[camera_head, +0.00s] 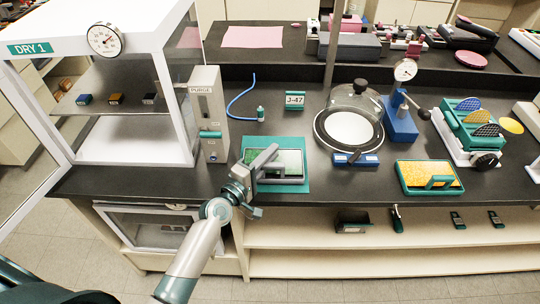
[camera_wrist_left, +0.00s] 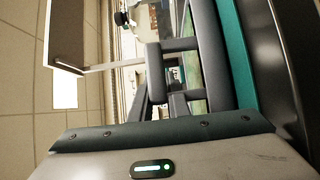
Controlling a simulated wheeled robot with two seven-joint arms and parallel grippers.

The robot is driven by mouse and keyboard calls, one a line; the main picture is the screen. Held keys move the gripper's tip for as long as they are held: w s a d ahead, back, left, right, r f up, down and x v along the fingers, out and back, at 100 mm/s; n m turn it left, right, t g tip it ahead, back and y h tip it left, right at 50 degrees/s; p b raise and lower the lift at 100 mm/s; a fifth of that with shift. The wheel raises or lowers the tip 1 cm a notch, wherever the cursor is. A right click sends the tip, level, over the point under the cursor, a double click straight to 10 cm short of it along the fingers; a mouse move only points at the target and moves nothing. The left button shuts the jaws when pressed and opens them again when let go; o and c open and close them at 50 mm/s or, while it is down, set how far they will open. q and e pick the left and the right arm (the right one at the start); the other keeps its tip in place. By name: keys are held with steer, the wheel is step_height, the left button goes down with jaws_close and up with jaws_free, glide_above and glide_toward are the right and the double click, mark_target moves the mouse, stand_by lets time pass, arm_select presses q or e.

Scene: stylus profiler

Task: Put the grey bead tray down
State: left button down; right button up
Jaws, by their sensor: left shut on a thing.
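The grey bead tray (camera_head: 285,181), filled with green beads, is over the teal mat (camera_head: 306,188) near the front edge of the black bench. My left gripper (camera_head: 262,162) is shut on the tray at its left side and partly covers it. In the left wrist view the fingers (camera_wrist_left: 180,76) are at the tray, whose grey rim (camera_wrist_left: 208,45) runs alongside the teal mat (camera_wrist_left: 238,55). The tray looks level and very close to the mat; whether it touches cannot be told. My right gripper is out of view.
The purge box (camera_head: 207,115) and the glass dry cabinet (camera_head: 130,139) stand to the left. The J-47 sign (camera_head: 295,100) is behind the mat. A domed round plate (camera_head: 349,130) and a yellow bead tray (camera_head: 429,176) stand to the right.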

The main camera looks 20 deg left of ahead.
arm_select(q)
steer(key=shift+f, duration=0.15)
steer(key=c, duration=1.7)
jaws_free()
steer(key=b+v, duration=0.2)
steer(key=v, duration=0.8)
steer(key=shift+s+a+b, duration=0.1)
steer(key=shift+s+b, duration=0.2)
steer(key=shift+b, duration=0.05)
steer(key=shift+s+a+r, duration=0.2)
steer(key=shift+s, duration=0.45)
